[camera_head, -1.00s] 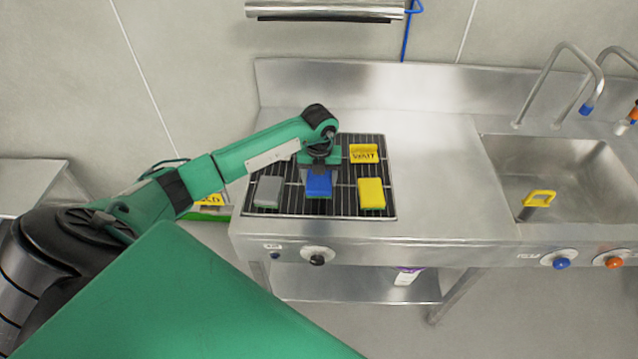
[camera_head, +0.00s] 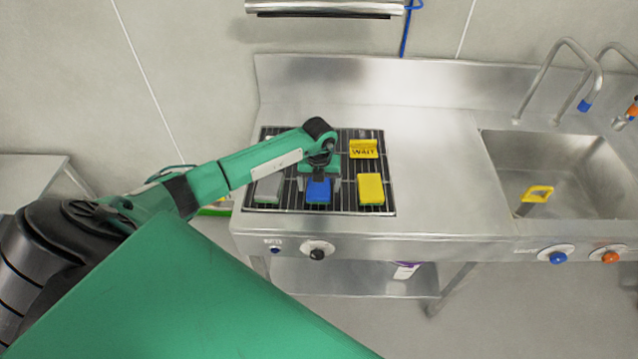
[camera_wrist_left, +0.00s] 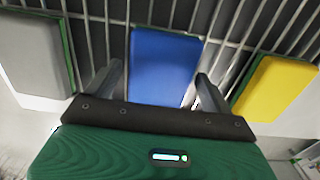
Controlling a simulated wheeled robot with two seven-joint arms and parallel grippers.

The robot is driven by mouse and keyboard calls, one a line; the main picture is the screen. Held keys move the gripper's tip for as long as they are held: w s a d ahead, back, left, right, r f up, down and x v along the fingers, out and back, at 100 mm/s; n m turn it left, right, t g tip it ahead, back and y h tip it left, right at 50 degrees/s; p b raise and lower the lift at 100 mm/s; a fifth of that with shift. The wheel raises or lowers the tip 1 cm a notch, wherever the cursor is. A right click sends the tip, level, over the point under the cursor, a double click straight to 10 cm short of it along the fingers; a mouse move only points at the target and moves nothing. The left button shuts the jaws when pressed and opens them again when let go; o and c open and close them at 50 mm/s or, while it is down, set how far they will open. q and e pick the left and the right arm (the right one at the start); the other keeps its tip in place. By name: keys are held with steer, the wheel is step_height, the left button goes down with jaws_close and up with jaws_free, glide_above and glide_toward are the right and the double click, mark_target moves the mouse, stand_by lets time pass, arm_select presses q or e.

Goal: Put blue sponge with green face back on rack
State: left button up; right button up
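The blue sponge (camera_head: 318,192) lies on the dark wire rack (camera_head: 347,203), between a grey sponge (camera_head: 268,188) and a yellow sponge (camera_head: 370,188). Its blue side faces up; its green face is turned down and mostly hidden. My left gripper (camera_head: 319,184) is right at the blue sponge with one finger on each side. In the left wrist view the blue sponge (camera_wrist_left: 164,68) shows between the spread fingers, with a gap on both sides. The left gripper is open. My right gripper is in neither view.
The steel counter (camera_head: 430,165) right of the rack is clear. Further right is a sink (camera_head: 560,178) with a yellow-handled tool (camera_head: 536,196) and taps. Knobs line the counter's front.

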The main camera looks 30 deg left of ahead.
mark_target(319, 184)
arm_select(q)
steer(key=shift+r, duration=0.1)
steer(key=shift+r, duration=0.2)
step_height(319, 184, up, 12)
steer(key=b, duration=0.4)
steer(key=shift+f, duration=0.1)
